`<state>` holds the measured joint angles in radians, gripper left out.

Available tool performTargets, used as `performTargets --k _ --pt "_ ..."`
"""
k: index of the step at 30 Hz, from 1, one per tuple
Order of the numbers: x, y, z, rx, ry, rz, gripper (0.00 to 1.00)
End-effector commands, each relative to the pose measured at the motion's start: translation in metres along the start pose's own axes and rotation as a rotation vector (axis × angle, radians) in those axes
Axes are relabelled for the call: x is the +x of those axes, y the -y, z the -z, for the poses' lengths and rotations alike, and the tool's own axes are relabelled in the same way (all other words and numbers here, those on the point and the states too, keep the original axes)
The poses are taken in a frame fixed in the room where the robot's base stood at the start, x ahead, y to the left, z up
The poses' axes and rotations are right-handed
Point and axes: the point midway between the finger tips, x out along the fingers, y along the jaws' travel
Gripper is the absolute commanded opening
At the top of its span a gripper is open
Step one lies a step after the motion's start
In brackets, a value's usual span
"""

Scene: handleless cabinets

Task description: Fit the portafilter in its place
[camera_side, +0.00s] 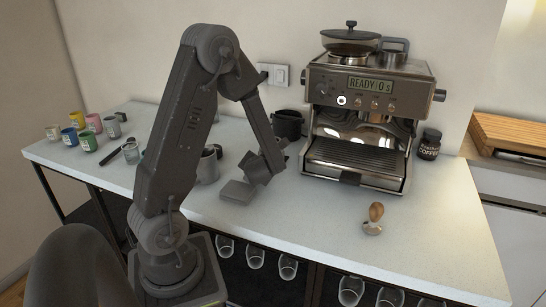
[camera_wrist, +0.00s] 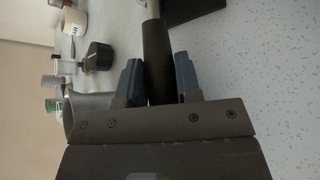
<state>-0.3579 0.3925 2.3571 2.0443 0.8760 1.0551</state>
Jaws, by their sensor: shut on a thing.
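My gripper (camera_wrist: 158,82) is shut on the dark handle of the portafilter (camera_wrist: 157,50) in the wrist view. The handle runs away from the jaws to a lighter metal part at the top edge, where the head is cut off. In the side view, my gripper (camera_side: 262,170) is low over the counter, left of the espresso machine (camera_side: 355,172); the portafilter cannot be made out clearly there. The machine's display reads READY. Its brew area, above the drip tray, shows no handle sticking out.
A wooden-handled tamper (camera_side: 375,212) stands on the counter in front of the machine. A black container (camera_side: 287,125) and a grey jug (camera_side: 208,167) are near my arm. Several coloured cups stand far left. A coffee jar (camera_side: 430,145) stands right of the machine. The front right counter is mostly clear.

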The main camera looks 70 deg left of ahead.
Motion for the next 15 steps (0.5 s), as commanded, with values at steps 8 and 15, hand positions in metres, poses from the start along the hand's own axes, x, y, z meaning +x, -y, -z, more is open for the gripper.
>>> performTargets --k 8,15 --pt "0.0001 -0.0007 -0.0019 -0.002 0.005 -0.003 0.37" --pt "0.0 -0.0004 -0.0008 -0.001 0.002 -0.002 0.6"
